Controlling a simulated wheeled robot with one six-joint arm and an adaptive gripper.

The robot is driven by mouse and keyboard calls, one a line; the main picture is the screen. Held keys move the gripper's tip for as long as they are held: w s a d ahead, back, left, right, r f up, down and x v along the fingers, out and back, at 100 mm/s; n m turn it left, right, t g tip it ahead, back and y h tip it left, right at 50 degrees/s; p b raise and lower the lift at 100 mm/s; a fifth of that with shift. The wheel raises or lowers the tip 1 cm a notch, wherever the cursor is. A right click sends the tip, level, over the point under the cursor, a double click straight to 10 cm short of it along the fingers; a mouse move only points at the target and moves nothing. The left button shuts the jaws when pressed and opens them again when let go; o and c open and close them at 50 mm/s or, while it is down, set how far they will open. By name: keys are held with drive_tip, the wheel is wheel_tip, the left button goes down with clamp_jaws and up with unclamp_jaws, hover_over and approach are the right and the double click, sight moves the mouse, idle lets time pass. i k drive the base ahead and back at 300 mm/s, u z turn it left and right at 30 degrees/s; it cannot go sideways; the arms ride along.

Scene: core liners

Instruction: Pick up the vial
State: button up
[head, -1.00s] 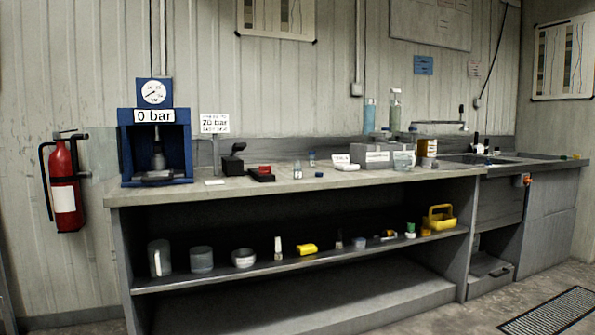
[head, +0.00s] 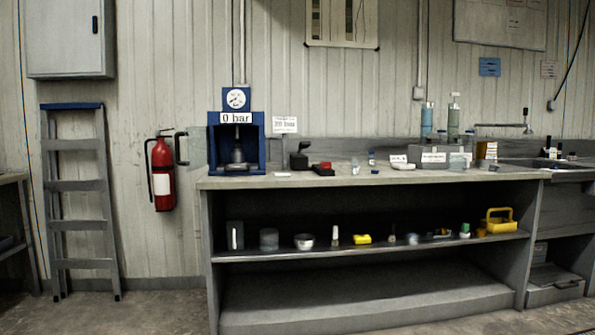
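Several small bottles and pots also stand on the shelf below, including a slim pale one (head: 335,236). My gripper is not in view.
A blue press (head: 262,150) with a gauge stands at the counter's left end. A grey box (head: 434,157) with bottles behind it stands further right. A fire extinguisher (head: 162,175) and a ladder (head: 78,200) are at left. The floor in front is clear.

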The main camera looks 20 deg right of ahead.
sight(355, 166)
drive_tip(key=z, duration=1.1)
drive_tip(key=i, duration=0.9)
drive_tip(key=z, duration=0.55)
drive_tip(key=i, duration=0.95)
drive_tip(key=u, duration=1.05)
drive_tip(key=i, duration=0.75)
drive_tip(key=u, duration=0.9)
